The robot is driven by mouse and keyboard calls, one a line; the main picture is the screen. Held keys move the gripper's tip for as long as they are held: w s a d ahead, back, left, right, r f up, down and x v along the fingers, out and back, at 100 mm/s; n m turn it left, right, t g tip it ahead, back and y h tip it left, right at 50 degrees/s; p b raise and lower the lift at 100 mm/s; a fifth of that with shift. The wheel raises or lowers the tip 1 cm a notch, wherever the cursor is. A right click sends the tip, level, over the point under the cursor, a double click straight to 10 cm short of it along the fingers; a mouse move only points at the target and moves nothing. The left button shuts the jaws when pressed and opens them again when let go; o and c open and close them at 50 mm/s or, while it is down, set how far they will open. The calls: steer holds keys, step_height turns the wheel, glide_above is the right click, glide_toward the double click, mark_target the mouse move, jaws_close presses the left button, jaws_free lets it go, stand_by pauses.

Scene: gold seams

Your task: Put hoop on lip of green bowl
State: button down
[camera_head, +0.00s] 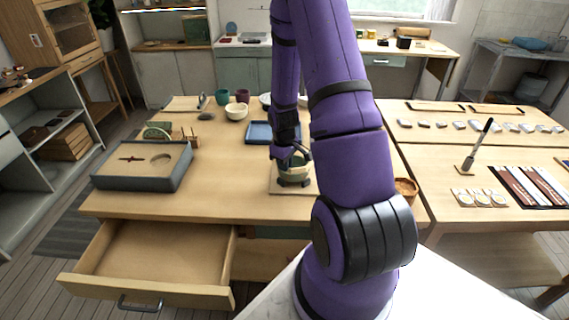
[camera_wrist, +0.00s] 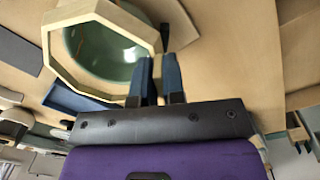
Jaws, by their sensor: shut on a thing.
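The hoop (camera_wrist: 56,52) is a pale wooden eight-sided ring, large in the wrist view. My gripper (camera_wrist: 158,70) is shut on the near side of the hoop, one dark blue finger on each side of its band. The green bowl (camera_wrist: 110,52) shows through the hoop's opening. In the head view, the green bowl (camera_head: 293,174) stands upright on a pale square board (camera_head: 283,189), and my gripper (camera_head: 292,153) is right over its rim. The hoop looks level with or just above the lip; I cannot tell if they touch.
A blue tray (camera_head: 259,133) lies behind and left of the bowl. A cream bowl (camera_head: 236,111) and cups stand further back. A woven basket (camera_head: 406,189) is at the right. An open drawer (camera_head: 155,262) juts out in front.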

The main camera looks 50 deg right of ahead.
steer(key=shift+f, duration=0.95)
stand_by(2.4)
steer(key=c, duration=0.7)
jaws_free()
steer(key=shift+o, duration=0.2)
steer(key=shift+r, duration=3)
